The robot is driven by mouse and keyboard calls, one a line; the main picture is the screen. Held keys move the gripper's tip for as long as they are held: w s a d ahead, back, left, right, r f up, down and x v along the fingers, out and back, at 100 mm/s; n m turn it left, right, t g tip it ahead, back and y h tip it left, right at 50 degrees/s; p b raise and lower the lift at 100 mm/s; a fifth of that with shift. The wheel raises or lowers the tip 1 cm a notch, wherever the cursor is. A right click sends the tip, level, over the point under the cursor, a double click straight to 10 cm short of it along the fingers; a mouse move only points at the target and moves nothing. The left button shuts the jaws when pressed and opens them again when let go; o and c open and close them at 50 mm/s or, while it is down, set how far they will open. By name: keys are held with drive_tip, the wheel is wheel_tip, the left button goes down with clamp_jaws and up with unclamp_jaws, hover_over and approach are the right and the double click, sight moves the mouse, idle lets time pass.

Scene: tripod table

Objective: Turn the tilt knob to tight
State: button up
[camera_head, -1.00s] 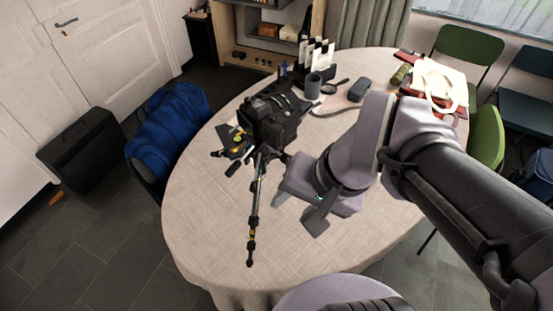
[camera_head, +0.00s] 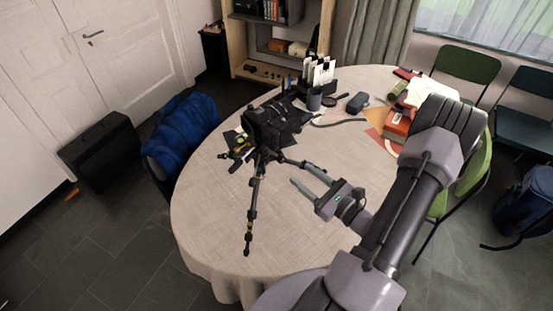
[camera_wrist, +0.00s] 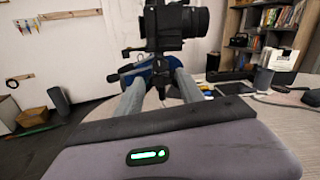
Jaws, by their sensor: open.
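A black tripod (camera_head: 255,190) stands on the round table (camera_head: 215,235) with a black camera (camera_head: 263,122) on top. In the wrist view the camera (camera_wrist: 178,25) sits above the tripod head (camera_wrist: 160,62). A dark handle or knob (camera_wrist: 114,78) sticks out to the left of the head. I cannot tell for sure which part is the tilt knob. My gripper (camera_head: 300,174) is open and empty, to the right of the tripod, with its fingers pointing at it. In the wrist view the gripper (camera_wrist: 160,80) frames the head's lower part between its fingers, apparently without touching it.
A dark cup (camera_head: 314,98), a card holder (camera_head: 318,75), a dark case (camera_head: 357,102) and a cable lie behind the tripod. A blue jacket (camera_head: 180,135) hangs on a chair at left.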

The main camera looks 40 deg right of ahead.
sight(283, 160)
drive_tip(key=w, duration=1)
drive_tip(key=shift+a+b, duration=0.3)
drive_tip(key=shift+b, duration=0.05)
clamp_jaws()
